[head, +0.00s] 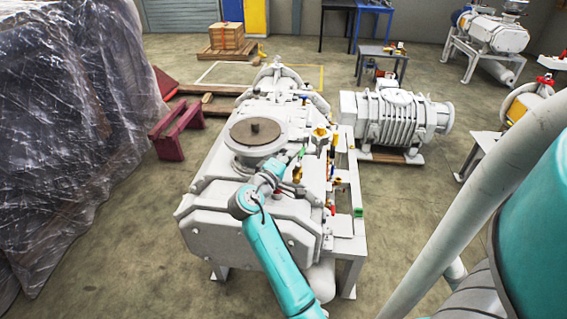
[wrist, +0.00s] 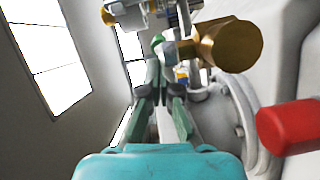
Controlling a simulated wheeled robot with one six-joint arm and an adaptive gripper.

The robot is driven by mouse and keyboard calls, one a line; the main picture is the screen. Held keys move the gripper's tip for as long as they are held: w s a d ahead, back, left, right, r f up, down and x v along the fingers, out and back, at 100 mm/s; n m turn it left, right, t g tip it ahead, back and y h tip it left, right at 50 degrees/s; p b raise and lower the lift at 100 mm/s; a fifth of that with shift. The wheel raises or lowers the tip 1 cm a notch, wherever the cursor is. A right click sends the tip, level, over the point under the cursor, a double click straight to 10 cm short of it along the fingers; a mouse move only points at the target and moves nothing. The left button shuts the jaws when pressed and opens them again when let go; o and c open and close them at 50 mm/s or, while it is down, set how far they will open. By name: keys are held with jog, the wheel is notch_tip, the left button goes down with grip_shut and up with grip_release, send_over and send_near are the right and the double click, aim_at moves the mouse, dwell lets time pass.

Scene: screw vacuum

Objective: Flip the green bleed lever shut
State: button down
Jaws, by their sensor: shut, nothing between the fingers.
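The green bleed lever (head: 299,154) shows as a small green piece on the right side of the grey vacuum pump, near brass fittings. In the wrist view a bit of green (wrist: 158,39) shows just beyond my fingers; I take it for the lever, but its angle is hard to tell. My gripper (head: 282,167) reaches over the pump top, close to the lever in the head view. In the wrist view its fingers (wrist: 162,85) are shut and hold nothing. Whether they touch the lever cannot be told.
A brass cylinder (wrist: 228,46) sits close to the right of my fingertips, with a red knob (wrist: 288,127) lower right. A round brown-topped flange (head: 255,132) stands on the pump left of the gripper. Several valves line the pump's right edge.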

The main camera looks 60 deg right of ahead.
aim_at(299, 158)
jog(key=shift+d, duration=0.5)
jog(key=shift+s+d+m+g, duration=0.1)
jog(key=shift+d+m+g, duration=0.1)
jog(key=shift+m+g, duration=0.7)
jog(key=m+g, duration=0.2)
jog(key=g, duration=0.1)
jog(key=g+y, duration=0.1)
jog(key=g, duration=0.1)
jog(key=shift+s+d+m, duration=0.35)
jog(key=shift+d+m, duration=0.05)
jog(key=shift+s+d, duration=0.15)
jog(key=shift+s, duration=0.45)
jog(key=shift+s+d, duration=0.15)
jog(key=shift+s, duration=0.45)
jog(key=shift+s+f, duration=0.15)
jog(key=shift+s, duration=0.05)
